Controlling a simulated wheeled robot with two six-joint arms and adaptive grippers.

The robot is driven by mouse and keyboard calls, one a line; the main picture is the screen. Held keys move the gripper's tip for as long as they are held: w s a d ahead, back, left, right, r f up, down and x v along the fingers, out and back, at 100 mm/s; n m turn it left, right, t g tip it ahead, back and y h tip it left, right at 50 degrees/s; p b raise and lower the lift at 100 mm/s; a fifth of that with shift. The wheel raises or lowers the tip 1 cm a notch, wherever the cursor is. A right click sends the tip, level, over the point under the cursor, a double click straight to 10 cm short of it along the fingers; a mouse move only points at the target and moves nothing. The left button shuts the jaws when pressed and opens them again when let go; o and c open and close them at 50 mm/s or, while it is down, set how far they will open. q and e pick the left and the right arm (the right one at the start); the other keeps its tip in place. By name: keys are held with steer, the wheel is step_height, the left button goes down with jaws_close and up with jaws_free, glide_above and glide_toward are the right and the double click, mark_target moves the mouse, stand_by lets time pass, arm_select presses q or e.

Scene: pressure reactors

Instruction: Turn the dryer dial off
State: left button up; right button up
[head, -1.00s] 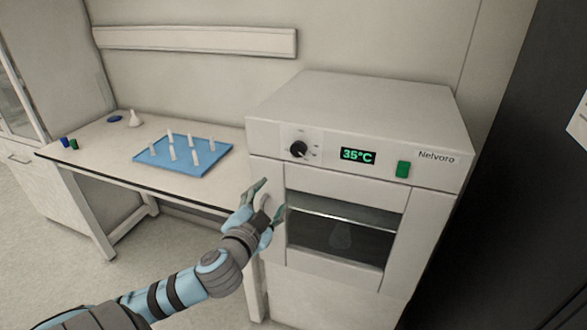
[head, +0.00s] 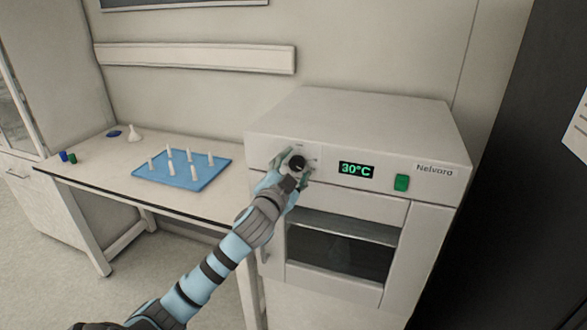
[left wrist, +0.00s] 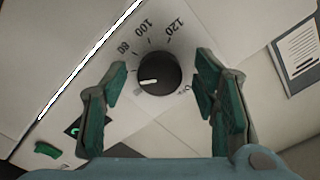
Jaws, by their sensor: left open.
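The dryer (head: 360,120) is a white box with a black round dial (head: 297,162) on its front panel. Its green display (head: 356,170) reads 30°C. My left gripper (head: 292,167) is at the dial, with its fingers on either side of it. In the left wrist view the dial (left wrist: 159,74) lies between the open green fingers (left wrist: 160,95), with a gap on both sides. The dial's white pointer mark points to the left in that view, and the numbers 80, 100 and 120 show around it. My right gripper is not in view.
A green switch (head: 401,183) sits right of the display. The dryer's glass window (head: 340,250) is below the panel. To the left, a table (head: 100,180) bears a blue mat (head: 205,180) with several white pegs. A dark surface (head: 520,200) stands at the right.

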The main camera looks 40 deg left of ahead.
arm_select(q)
steer(key=c, duration=1.2)
steer(key=shift+o, duration=0.2)
